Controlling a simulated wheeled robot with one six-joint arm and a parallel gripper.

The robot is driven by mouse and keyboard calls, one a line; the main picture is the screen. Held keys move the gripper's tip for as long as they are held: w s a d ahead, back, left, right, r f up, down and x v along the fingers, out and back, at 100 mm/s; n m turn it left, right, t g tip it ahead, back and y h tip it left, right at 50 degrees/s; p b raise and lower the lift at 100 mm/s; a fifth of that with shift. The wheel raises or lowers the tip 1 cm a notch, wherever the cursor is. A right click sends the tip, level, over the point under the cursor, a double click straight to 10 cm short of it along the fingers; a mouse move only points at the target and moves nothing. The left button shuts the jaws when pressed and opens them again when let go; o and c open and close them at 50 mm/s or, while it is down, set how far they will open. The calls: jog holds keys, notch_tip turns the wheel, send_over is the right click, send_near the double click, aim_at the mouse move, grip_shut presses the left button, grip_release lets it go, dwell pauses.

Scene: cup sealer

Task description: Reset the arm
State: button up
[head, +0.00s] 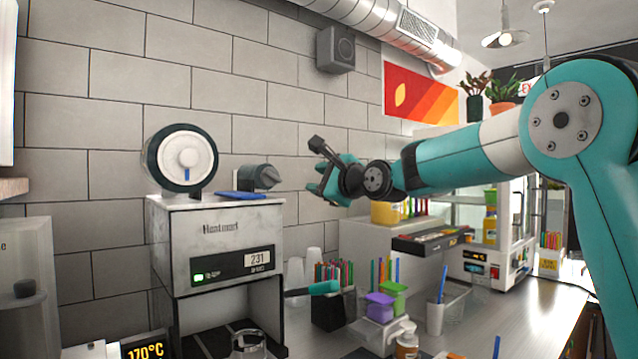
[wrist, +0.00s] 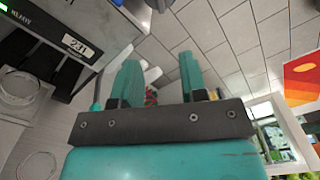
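My arm is raised, reaching in from the right of the head view. My gripper (head: 318,193) hangs in the air in front of the tiled wall, to the right of the sealer's top. In the wrist view my gripper (wrist: 160,72) has its two teal fingers apart, with nothing held between them. The cup sealer (head: 220,225) is a steel box with a display reading 231 and a lit green light. Its teal-tipped handle (head: 323,287) sticks out to the right. A clear cup (head: 248,343) shows at the sealer's base, cut off by the frame edge.
A black holder (head: 333,310) with colored straws, purple (head: 380,306) and green tubs, and a white cup (head: 435,318) with a blue straw stand on the counter right of the sealer. A glass display cabinet (head: 500,225) is farther back. The air around my gripper looks clear.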

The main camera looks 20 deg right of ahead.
jog(key=s+a+f+n+g, duration=0.55)
jog(key=s+f+n, duration=0.2)
jog(key=s, duration=0.25)
jog(key=s+a+f+n+g, duration=0.4)
jog(key=s+a+f+n, duration=0.3)
jog(key=s, duration=0.3)
jog(key=s+f+n+g, duration=0.4)
jog(key=s+f+n, duration=0.1)
jog(key=s, duration=0.6)
jog(key=s+d+f+n+g+h, duration=0.1)
jog(key=s+f+n+g, duration=0.2)
jog(key=s+f+n, duration=0.3)
jog(key=s+n, duration=0.2)
jog(key=s, duration=0.3)
jog(key=shift+d+f+g, duration=0.15)
jog(key=shift+d+g, duration=0.15)
jog(key=shift+g, duration=0.05)
